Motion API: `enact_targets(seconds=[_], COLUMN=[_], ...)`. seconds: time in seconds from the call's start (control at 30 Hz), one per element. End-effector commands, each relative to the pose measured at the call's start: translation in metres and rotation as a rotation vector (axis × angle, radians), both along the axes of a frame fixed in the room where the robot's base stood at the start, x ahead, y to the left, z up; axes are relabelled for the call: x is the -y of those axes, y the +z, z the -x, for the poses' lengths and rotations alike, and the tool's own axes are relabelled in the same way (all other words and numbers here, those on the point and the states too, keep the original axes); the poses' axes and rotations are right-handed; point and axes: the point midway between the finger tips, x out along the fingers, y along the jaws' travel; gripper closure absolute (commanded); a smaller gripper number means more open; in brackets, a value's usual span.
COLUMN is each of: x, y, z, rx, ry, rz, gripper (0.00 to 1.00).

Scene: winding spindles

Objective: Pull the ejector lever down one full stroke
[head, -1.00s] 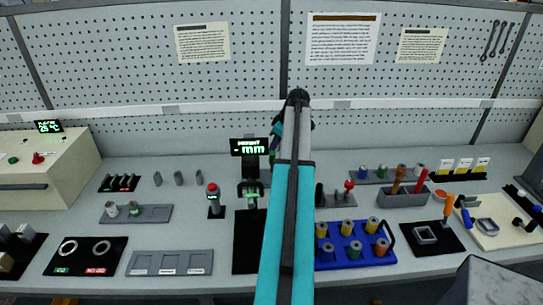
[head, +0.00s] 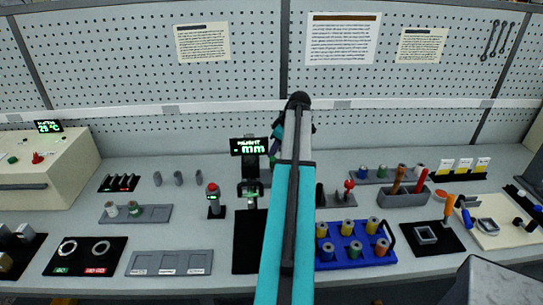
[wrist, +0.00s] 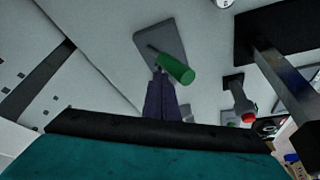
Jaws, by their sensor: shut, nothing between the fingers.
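A green handle (wrist: 176,69) on a thin dark rod stands out in front of a grey plate (wrist: 165,42) in the wrist view; it looks like the grip of the ejector lever.
A red-topped post (head: 213,198) stands left of the display. A red-knobbed piece (head: 349,186) stands right of my arm, behind a blue tray (head: 352,227) of spools. Grey trays and a black mat (head: 84,256) lie at the left. A pegboard closes the back.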

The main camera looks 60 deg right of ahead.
Motion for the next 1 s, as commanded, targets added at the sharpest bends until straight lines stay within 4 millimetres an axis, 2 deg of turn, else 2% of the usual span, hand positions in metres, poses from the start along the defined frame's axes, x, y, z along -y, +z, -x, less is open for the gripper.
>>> enact_targets(seconds=[1.0], x=[-0.014], y=[-0.007], z=[0.010], rx=[-0.001], ry=[0.000], rz=[-0.001], gripper=[1.00])
